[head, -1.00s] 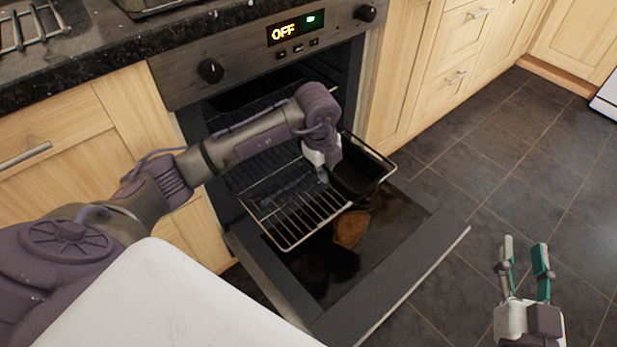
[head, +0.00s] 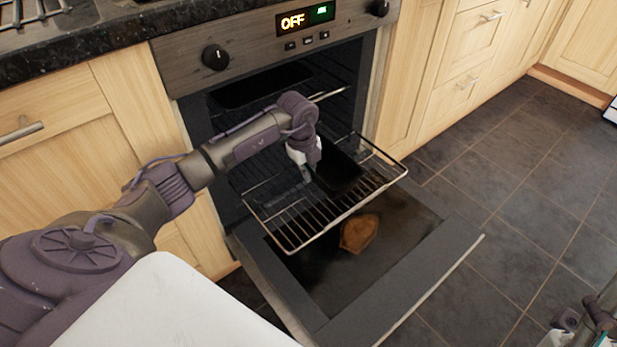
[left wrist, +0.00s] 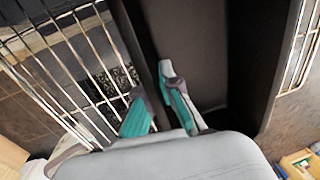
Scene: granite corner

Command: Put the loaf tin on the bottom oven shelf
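The loaf tin (head: 343,172) is dark and rectangular. It is over the right part of a wire oven shelf (head: 290,240) that sticks out of the oven, and appears to rest on it. My left gripper (head: 305,172) is at the tin's left wall. In the left wrist view the gripper (left wrist: 152,85) has one finger on each side of the wall of the tin (left wrist: 215,45) and appears shut on it. The tin's underside is hidden. My right gripper (head: 585,322) is cut off at the bottom right corner, so its opening cannot be judged.
The oven door (head: 400,270) is folded down under the shelf, with a brown patch (head: 358,233) on its inner face. A dark tray-like thing (head: 262,86) sits higher inside the oven. The display (head: 293,22) reads OFF. Dark floor tiles (head: 510,190) are clear at right.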

